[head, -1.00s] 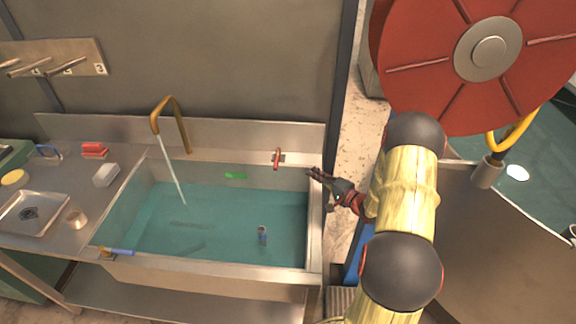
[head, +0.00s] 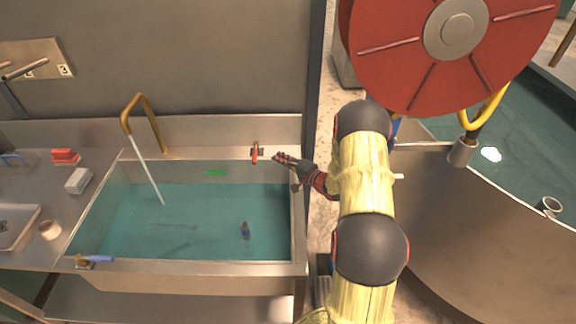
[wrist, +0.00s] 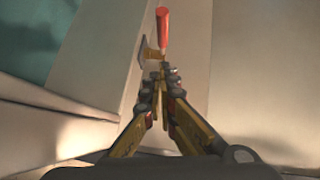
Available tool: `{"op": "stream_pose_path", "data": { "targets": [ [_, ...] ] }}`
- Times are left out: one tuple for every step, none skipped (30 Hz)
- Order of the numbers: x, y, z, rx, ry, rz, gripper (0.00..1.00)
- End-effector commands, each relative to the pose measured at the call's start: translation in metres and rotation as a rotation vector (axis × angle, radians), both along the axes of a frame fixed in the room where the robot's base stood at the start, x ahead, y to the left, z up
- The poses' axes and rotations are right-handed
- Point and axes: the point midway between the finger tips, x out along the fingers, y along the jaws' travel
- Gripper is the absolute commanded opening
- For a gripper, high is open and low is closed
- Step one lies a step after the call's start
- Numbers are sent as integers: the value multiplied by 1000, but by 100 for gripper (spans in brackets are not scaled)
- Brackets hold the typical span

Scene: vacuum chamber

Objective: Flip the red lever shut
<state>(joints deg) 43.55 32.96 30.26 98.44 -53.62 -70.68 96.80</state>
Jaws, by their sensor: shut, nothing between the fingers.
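The red lever (head: 254,153) sits on a small mount at the sink's back rim, near its right corner. My gripper (head: 277,157) is just right of the lever in the head view. In the wrist view my gripper (wrist: 157,70) has its fingertips together with nothing between them. I cannot tell whether the tips touch the lever.
The sink (head: 290,215) holds water, with a green item and a small bottle (head: 245,231) in it. Water runs from the brass tap (head: 145,120). A blue-handled valve (head: 97,259) is at the front left rim. A large red wheel (head: 385,70) hangs above my arm.

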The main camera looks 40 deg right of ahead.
Motion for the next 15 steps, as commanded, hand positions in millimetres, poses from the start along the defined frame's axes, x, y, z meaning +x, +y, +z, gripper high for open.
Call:
{"op": "stream_pose_path", "data": {
  "targets": [
    [11,2,-3,0,-2,2,0],
    [17,3,-4,-1,-1,2,0],
    [23,3,-5,-1,-1,2,0],
    [26,8,-6,1,1,3,0],
    [28,12,-7,1,1,3,0],
    [32,17,-8,1,1,3,0],
    [34,20,-9,1,0,2,0],
    [36,22,-9,0,-1,1,0],
    [38,25,-9,0,-1,1,0],
    [40,27,-10,0,0,1,0],
    [41,29,-10,0,0,1,0],
    [42,30,-11,0,0,0,0],
    [43,31,-11,0,0,0,0],
    [44,32,-11,0,0,-1,0],
    [44,32,-11,0,0,-1,0]
  ]
}}
